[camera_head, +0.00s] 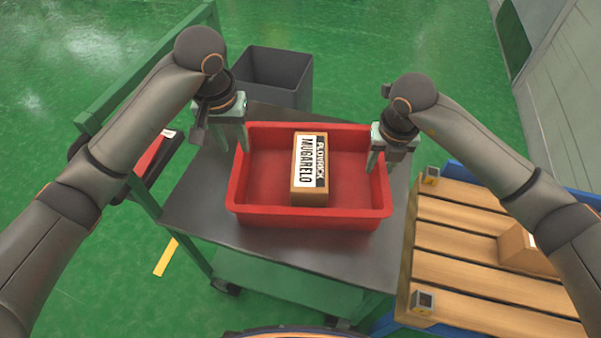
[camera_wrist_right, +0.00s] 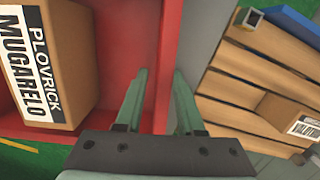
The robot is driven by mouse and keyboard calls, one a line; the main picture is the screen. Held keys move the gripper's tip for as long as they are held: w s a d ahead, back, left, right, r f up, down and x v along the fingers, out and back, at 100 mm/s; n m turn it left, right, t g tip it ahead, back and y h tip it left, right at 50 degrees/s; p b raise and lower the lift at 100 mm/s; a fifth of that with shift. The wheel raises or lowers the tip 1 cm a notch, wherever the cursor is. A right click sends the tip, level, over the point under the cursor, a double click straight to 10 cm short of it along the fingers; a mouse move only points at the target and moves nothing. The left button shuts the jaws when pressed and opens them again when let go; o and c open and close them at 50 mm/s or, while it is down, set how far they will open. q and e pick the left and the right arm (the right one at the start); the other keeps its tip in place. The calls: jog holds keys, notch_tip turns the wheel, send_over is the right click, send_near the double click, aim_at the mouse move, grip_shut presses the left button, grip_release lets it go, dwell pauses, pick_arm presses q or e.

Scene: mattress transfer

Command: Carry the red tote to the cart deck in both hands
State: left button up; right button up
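The red tote (camera_head: 258,210) rests on the dark cart deck (camera_head: 190,205). A brown box (camera_head: 310,196) with a white and black label lies inside it; the box also shows in the right wrist view (camera_wrist_right: 75,75). My left gripper (camera_head: 233,148) is at the tote's left wall, its fingers spread apart. My right gripper (camera_head: 376,160) is at the right wall. In the right wrist view its fingers (camera_wrist_right: 160,85) are apart, one on the inner side and one on the outer side of the red rim. Contact with the rim cannot be told.
A wooden pallet (camera_head: 470,245) with a small carton (camera_head: 520,250) on it stands to the right, near the cart. A dark grey bin (camera_head: 275,68) stands behind the cart. The cart's green handle rail (camera_head: 140,70) rises at the left. Open green floor lies beyond.

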jog(key=r, duration=0.5)
jog(key=s+r, duration=0.1)
jog(key=r, duration=0.1)
jog(key=shift+s+r, duration=0.1)
jog(key=shift+r, duration=0.2)
